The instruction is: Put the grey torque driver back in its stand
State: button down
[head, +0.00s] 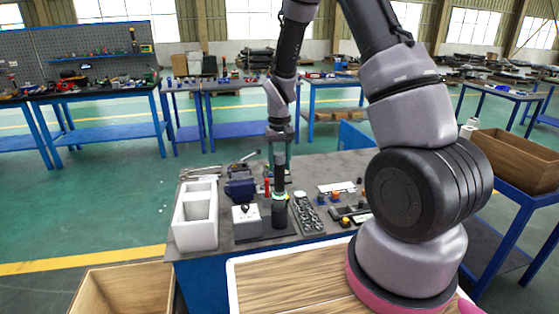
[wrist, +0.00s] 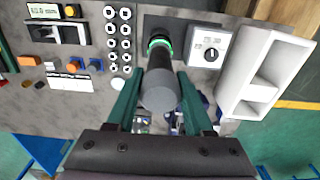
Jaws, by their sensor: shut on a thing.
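The grey torque driver (wrist: 160,92) is a dark grey cylinder held between the green fingers of my gripper (wrist: 158,100). My gripper (head: 279,155) is shut on it above the workbench, and the driver hangs roughly upright in the head view (head: 280,178). Its lower end meets a green ring (wrist: 159,43) at the stand; the ring also shows in the head view (head: 279,197). The stand has a dark base (head: 252,231) and a white box with a knob (wrist: 209,48) beside the ring. I cannot tell how deep the driver sits in the ring.
A white two-compartment bin (head: 196,216) stands left of the stand. A tray of sockets (head: 308,215) is close on its right. A blue vise (head: 240,189) is behind. A display tool (wrist: 55,32) and small coloured parts lie farther along the grey bench.

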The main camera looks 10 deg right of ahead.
jog(key=shift+f, duration=1.15)
jog(key=shift+c, duration=1)
grip_release()
jog(key=shift+r, duration=2.45)
jog(key=shift+r, duration=0.1)
